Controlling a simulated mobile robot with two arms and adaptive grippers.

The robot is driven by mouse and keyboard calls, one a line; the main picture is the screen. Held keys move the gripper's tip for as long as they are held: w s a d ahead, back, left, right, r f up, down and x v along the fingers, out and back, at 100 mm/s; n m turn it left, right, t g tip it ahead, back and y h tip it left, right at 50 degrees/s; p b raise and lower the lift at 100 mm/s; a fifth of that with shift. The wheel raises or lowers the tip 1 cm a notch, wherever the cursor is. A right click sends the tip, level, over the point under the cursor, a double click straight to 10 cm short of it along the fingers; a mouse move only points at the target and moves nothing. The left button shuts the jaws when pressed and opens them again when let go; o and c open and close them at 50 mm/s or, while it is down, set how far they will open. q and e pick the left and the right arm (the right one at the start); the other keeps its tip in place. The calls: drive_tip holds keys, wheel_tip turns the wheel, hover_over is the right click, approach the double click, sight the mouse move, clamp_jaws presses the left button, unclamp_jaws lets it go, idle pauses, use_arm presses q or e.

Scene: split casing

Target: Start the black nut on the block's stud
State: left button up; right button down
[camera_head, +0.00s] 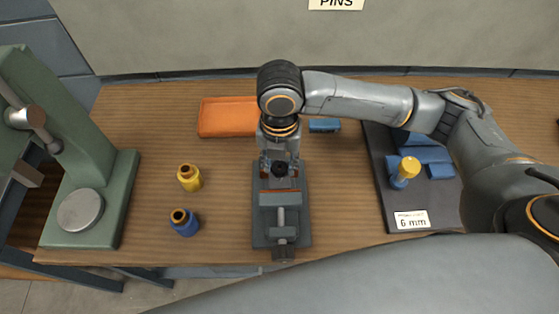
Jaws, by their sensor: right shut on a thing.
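My right gripper (279,166) points down over the grey bench vise (262,232), near its far end. It is shut on a small dark round thing, which looks like the black nut (279,169). A brown strip (281,198) shows across the vise just in front of the gripper; I cannot tell if it is part of the block. The block's stud is hidden or too small to make out, so I cannot tell whether the nut touches it. My left gripper is not in view.
An orange tray (222,117) lies behind left. A green press (100,170) fills the far left. A dark mat (385,185) at right bears blue blocks, a yellow-topped piece (405,172) and a "6 mm" label.

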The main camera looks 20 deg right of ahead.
drive_tip(key=shift+f, duration=0.5)
idle(0.3)
drive_tip(key=m+p, duration=0.2)
drive_tip(key=p, duration=0.2)
drive_tip(key=m+p, duration=0.3)
drive_tip(key=p, duration=0.1)
drive_tip(key=m+p, duration=0.2)
drive_tip(key=p, duration=0.3)
drive_tip(key=shift+s+r+m, duration=0.1)
drive_tip(key=shift+r+m, duration=0.2)
drive_tip(key=shift+m, duration=0.1)
drive_tip(key=shift+a+f+m+b, duration=0.1)
drive_tip(key=shift+f+m+b, duration=0.35)
drive_tip(key=shift+m, duration=0.75)
drive_tip(key=m, duration=0.3)
drive_tip(key=shift+r+m, duration=0.1)
drive_tip(key=shift+m, duration=0.2)
drive_tip(key=c, duration=0.8)
unclamp_jaws()
drive_tip(key=shift+r, duration=2.5)
